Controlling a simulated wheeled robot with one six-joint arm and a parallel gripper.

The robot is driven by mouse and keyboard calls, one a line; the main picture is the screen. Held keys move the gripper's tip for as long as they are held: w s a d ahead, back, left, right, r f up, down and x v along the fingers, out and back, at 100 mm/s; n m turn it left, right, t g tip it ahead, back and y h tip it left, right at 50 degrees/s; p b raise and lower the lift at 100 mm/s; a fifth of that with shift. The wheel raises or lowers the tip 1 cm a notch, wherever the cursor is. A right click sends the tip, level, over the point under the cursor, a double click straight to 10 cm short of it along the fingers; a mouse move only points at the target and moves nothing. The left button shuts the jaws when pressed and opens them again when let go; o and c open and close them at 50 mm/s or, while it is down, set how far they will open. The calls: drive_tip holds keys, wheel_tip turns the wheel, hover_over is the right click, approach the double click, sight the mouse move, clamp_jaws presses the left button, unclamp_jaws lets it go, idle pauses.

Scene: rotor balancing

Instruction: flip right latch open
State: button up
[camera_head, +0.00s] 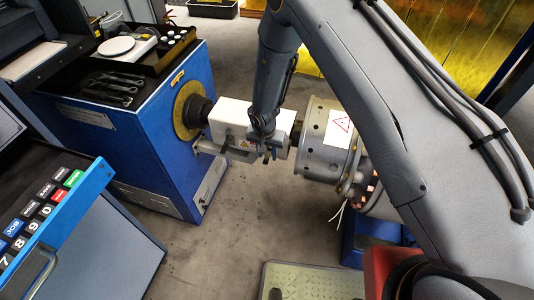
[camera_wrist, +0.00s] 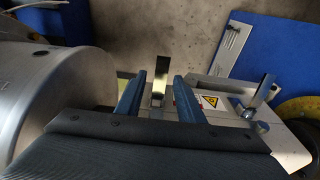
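The white cover box (camera_head: 232,117) sits between the blue machine and the grey rotor, its warning label facing me. My gripper (camera_head: 268,150) is at the cover's right half. In the wrist view my gripper (camera_wrist: 158,98) is open, with its two blue fingers apart. The right latch, a metal lever (camera_wrist: 158,92), shows between the fingers with gaps on both sides; I see no contact. Its base is hidden, and I cannot tell its exact angle. The other latch (camera_wrist: 262,95) stands out from the cover farther along; in the head view it is a dark lever (camera_head: 227,141).
The grey rotor (camera_head: 325,145) is close beside the gripper, also at left in the wrist view (camera_wrist: 55,90). The blue machine (camera_head: 160,140) carries tools and a white dish (camera_head: 116,47). A keypad console (camera_head: 45,210) stands front left. The floor between is clear.

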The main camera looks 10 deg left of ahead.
sight(268, 158)
drive_tip(key=shift+s+r+b, duration=0.2)
drive_tip(key=shift+r+b, duration=0.15)
drive_tip(key=shift+r, duration=0.9)
drive_tip(key=shift+s+r+b, duration=0.2)
drive_tip(key=shift+r+b, duration=0.2)
drive_tip(key=shift+r, duration=0.9)
drive_tip(key=shift+s+r+b, duration=0.2)
drive_tip(key=shift+r+b, duration=0.15)
drive_tip(key=shift+r, duration=0.9)
drive_tip(key=shift+w+d+r, duration=0.1)
drive_tip(key=shift+w+r, duration=0.1)
drive_tip(key=w+d+r+n+t+y+b, duration=0.1)
drive_tip(key=w+d+r+t+y+b, duration=0.15)
drive_tip(key=d+r, duration=1.05)
drive_tip(key=s+d+r+g+h+b, duration=0.1)
drive_tip(key=s+d+r+b, duration=0.1)
drive_tip(key=s+d, duration=0.5)
drive_tip(key=s+d+r+g+h+b, duration=0.1)
drive_tip(key=s+d+r+g, duration=0.1)
drive_tip(key=s+d, duration=0.6)
drive_tip(key=s+r, duration=0.1)
drive_tip(key=s, duration=0.3)
drive_tip(key=shift+d+n+b, duration=0.25)
drive_tip(key=shift+n+b, duration=0.1)
drive_tip(key=shift+n, duration=0.05)
drive_tip(key=shift+r, duration=0.1)
drive_tip(key=shift+c, duration=0.4)
